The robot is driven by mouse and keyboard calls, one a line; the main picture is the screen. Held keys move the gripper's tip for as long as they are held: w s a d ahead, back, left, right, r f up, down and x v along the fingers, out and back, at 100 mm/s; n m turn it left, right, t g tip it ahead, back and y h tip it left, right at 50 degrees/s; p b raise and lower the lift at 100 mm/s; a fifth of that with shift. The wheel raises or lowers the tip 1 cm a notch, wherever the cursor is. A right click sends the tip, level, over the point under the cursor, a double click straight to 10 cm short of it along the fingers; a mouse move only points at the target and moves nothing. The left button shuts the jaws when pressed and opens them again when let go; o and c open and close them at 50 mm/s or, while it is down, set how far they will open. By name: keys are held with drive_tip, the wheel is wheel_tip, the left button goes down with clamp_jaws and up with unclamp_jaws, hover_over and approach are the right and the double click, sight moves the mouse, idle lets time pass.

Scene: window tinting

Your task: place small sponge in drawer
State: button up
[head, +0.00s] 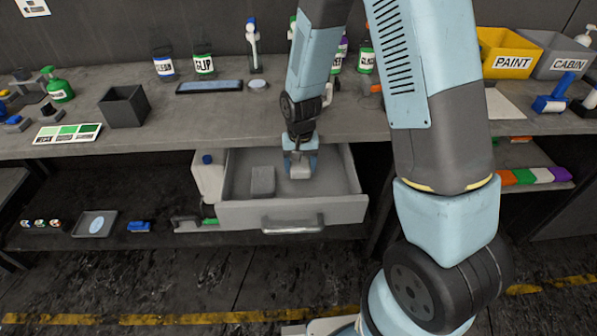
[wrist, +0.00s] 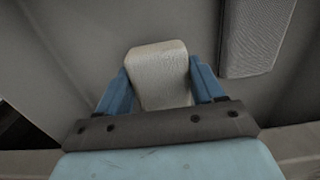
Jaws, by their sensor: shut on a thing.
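The small sponge (wrist: 160,75) is a pale beige-grey block with rounded corners, held between the blue fingers of my gripper (wrist: 160,92) in the wrist view. In the head view, my gripper (head: 300,163) points down inside the open drawer (head: 340,207), and the sponge (head: 299,172) shows between its fingertips. The drawer is light grey and pulled out from under the bench, with a handle on its front. A grey block (head: 262,181) lies in the drawer left of my gripper; it also shows at the upper right of the wrist view (wrist: 252,38). I cannot tell whether the sponge touches the drawer floor.
A white jug with a blue cap (head: 208,178) stands just left of the drawer. The bench top (head: 260,125) above holds bottles, a dark open box (head: 124,107) and yellow (head: 507,53) and grey bins. The drawer floor around my gripper has free room.

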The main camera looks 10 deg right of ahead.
drive_tip(key=shift+f, duration=1.4)
drive_tip(key=shift+f, duration=0.1)
drive_tip(key=o, duration=1)
